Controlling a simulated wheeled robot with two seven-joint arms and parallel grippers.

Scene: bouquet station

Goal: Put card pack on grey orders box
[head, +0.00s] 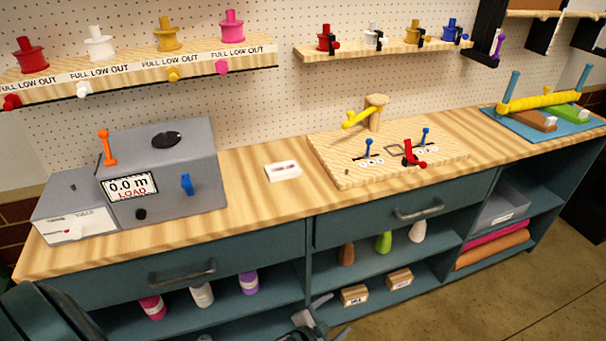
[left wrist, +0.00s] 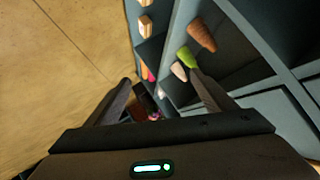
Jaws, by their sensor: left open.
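Two small tan boxes with white labels, which look like card packs, stand on the lower middle shelf: one at left (head: 354,295) and one at right (head: 399,279). They also show at the top of the left wrist view (left wrist: 145,24). I cannot read their labels. A grey box with a white label (head: 497,212), likely the orders box, sits in the right shelf compartment. My left gripper (head: 314,316) is low in front of the cabinet, open and empty, left of the tan boxes; its fingers (left wrist: 162,88) are spread in the left wrist view. My right gripper is not in view.
Brown, green and white vase-like items (head: 384,243) stand on the shelf above the tan boxes. Pink and orange rolls (head: 495,245) lie below the grey box. A small white block (head: 283,171) lies on the wooden counter (head: 262,215). Floor in front is clear.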

